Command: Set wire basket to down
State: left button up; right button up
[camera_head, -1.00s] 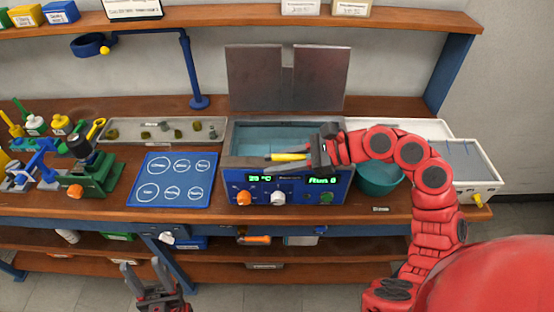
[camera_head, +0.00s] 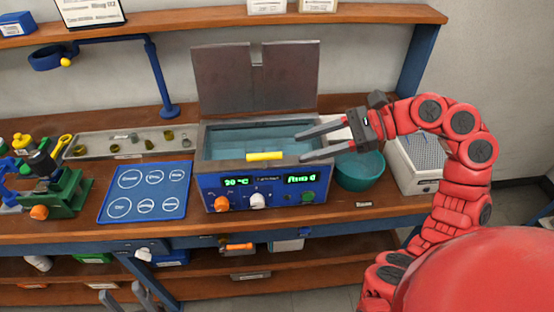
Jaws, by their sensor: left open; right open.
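The water bath (camera_head: 205,180) stands open on the bench, with its grey lid halves (camera_head: 225,80) raised behind it and bluish water (camera_head: 245,137) inside. A yellow handle (camera_head: 265,156), seemingly that of the wire basket, lies level at the bath's front rim. The basket's mesh cannot be made out in the water. My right gripper (camera_head: 301,147) is open and empty, its fingers pointing left over the bath's right side, apart from the handle. My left gripper (camera_head: 126,294) is open at the bottom left, below the bench front, cut by the picture edge.
A teal bowl (camera_head: 360,172) and a white perforated box (camera_head: 418,165) stand right of the bath. A blue mat with circles (camera_head: 145,192), a tray of small parts (camera_head: 130,142) and a green fixture (camera_head: 65,197) lie left. A shelf (camera_head: 350,14) runs above.

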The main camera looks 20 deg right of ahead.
jog(key=p+v, duration=0.3)
jog(key=v, duration=0.1)
jog(key=shift+s+d+r, duration=0.2)
jog(key=shift+d, duration=0.1)
jog(key=shift+w, duration=0.1)
